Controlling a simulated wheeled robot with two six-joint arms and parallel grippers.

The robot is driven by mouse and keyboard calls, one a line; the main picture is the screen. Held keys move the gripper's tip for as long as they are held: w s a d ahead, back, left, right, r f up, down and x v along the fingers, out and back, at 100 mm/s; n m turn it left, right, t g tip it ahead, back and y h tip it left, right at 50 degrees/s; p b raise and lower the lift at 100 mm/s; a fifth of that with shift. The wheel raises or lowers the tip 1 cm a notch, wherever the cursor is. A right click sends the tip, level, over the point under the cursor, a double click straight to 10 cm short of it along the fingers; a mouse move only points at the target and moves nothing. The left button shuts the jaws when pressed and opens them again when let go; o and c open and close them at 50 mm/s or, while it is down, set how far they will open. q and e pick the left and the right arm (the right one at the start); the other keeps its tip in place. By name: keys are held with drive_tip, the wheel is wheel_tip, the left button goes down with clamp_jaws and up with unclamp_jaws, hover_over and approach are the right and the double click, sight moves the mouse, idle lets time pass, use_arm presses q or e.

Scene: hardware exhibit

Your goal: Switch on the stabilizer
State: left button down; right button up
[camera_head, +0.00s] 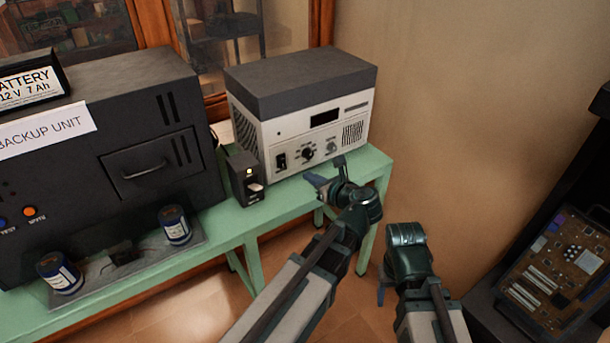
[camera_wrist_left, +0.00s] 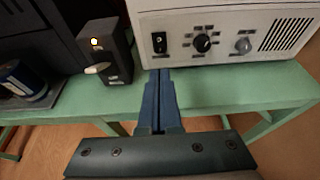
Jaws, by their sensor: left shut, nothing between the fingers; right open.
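The stabilizer, a white-fronted box with a dark grey top (camera_head: 312,112), stands on the green bench (camera_head: 228,222). Its display (camera_head: 325,117) is dark. Its front carries a black rocker switch (camera_head: 281,161), a black knob (camera_head: 308,153) and a grey knob; the switch also shows in the left wrist view (camera_wrist_left: 159,42). My left gripper (camera_head: 312,182) is shut and empty, in front of the stabilizer's lower front; in the left wrist view its blue fingers (camera_wrist_left: 158,78) point at the panel below the switch. I cannot tell whether they touch. My right gripper (camera_head: 383,284) hangs lower right, open, mostly hidden.
A small black box with a lit lamp and pale lever (camera_head: 246,180) stands left of the stabilizer. The large dark backup unit (camera_head: 110,120) fills the left, with two blue cans (camera_head: 174,224) before it. A circuit board (camera_head: 560,270) lies at right.

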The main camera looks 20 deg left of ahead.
use_arm(q)
drive_tip(key=shift+d+f, duration=0.15)
drive_tip(key=shift+f, duration=0.4)
drive_tip(key=shift+s, duration=0.1)
drive_tip(key=shift+b, duration=0.3)
drive_tip(key=b, duration=0.4)
approach(284, 166)
drive_tip(key=x, duration=0.5)
drive_tip(key=shift+f, duration=0.15)
drive_tip(key=shift+b+x, duration=0.3)
drive_tip(key=shift+x, duration=0.6)
